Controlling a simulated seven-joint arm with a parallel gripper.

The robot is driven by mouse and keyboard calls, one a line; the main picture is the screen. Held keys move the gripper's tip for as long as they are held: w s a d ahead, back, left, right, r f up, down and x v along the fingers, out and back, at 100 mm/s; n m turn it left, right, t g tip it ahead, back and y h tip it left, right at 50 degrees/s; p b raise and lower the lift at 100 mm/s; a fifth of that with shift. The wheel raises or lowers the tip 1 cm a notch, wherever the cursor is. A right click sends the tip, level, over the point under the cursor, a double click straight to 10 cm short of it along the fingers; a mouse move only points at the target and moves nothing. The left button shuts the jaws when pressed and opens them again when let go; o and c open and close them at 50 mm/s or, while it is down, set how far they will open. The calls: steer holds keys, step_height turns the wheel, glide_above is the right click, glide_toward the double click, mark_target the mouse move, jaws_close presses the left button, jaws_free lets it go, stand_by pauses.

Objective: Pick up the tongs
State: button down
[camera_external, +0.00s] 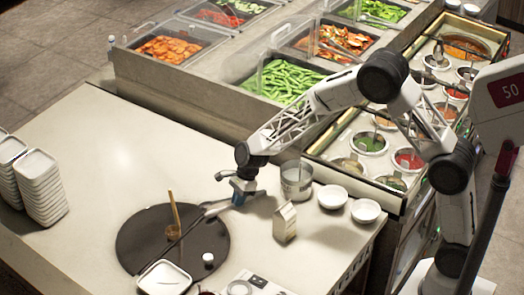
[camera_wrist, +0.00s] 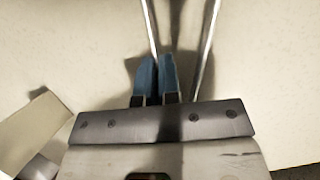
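The tongs (camera_external: 215,210) are a pair of long silver metal arms, lying from the right part of the round black tray toward my gripper. In the wrist view their two arms spread apart, the left arm (camera_wrist: 150,22) and the right arm (camera_wrist: 209,35). My gripper (camera_external: 238,198) is low over the counter at the tongs' near end. Its blue fingertips (camera_wrist: 157,68) are almost together. The left arm of the tongs runs in between them, and the right arm passes outside the right finger. The part between the fingers is hidden.
A milk carton (camera_external: 284,224), a metal pot (camera_external: 297,182) and two white bowls (camera_external: 332,196) stand right of my gripper. The round black tray (camera_external: 140,240) holds a small cup with a wooden stick. Stacked white dishes (camera_external: 38,180) stand at left. The counter's upper left is clear.

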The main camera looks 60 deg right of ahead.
step_height(320, 180, up, 10)
stand_by(0.6)
steer(key=shift+w, duration=0.1)
stand_by(0.5)
